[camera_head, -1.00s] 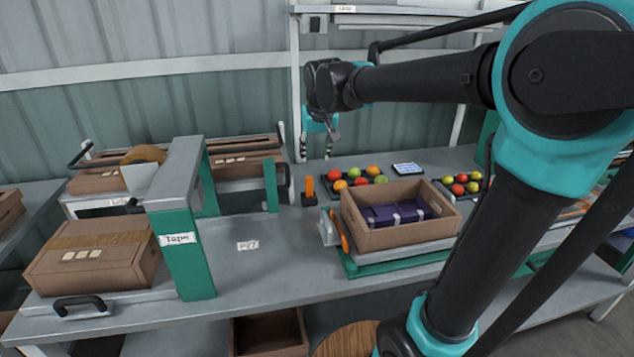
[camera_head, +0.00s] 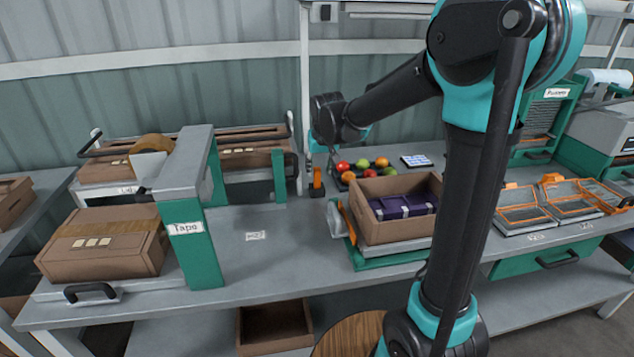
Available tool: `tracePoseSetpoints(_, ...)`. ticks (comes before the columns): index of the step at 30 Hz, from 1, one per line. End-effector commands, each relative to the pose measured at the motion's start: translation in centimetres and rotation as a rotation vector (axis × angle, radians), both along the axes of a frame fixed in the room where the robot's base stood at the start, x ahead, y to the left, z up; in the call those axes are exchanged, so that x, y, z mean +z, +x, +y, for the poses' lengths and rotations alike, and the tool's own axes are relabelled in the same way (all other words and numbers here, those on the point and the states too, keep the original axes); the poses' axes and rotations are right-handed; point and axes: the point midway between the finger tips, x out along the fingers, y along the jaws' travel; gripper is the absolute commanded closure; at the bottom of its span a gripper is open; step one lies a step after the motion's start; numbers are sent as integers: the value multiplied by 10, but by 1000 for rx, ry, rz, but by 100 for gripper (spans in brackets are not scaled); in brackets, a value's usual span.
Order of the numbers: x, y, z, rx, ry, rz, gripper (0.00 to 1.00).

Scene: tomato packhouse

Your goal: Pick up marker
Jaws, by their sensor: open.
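A small upright orange piece, which looks like the marker (camera_head: 317,179), stands in a dark holder on the bench, left of the cardboard box. My gripper (camera_head: 319,166) is pointing down just above and around its top, with the fingers apart. The view is small, so I cannot tell whether the fingers touch it.
An open cardboard box (camera_head: 398,234) with purple packs stands to the right on a scale-like green base. A tray of tomatoes (camera_head: 350,177) lies close behind. The tape station (camera_head: 190,235) stands to the left. Bare bench top lies between.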

Motion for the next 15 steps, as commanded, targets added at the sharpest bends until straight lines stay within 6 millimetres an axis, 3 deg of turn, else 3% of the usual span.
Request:
tracePoseSetpoints(9, -35, 17, 9, 0, 0, 0, 57)
tracePoseSetpoints(15, -43, 20, 9, 0, 0, 0, 57)
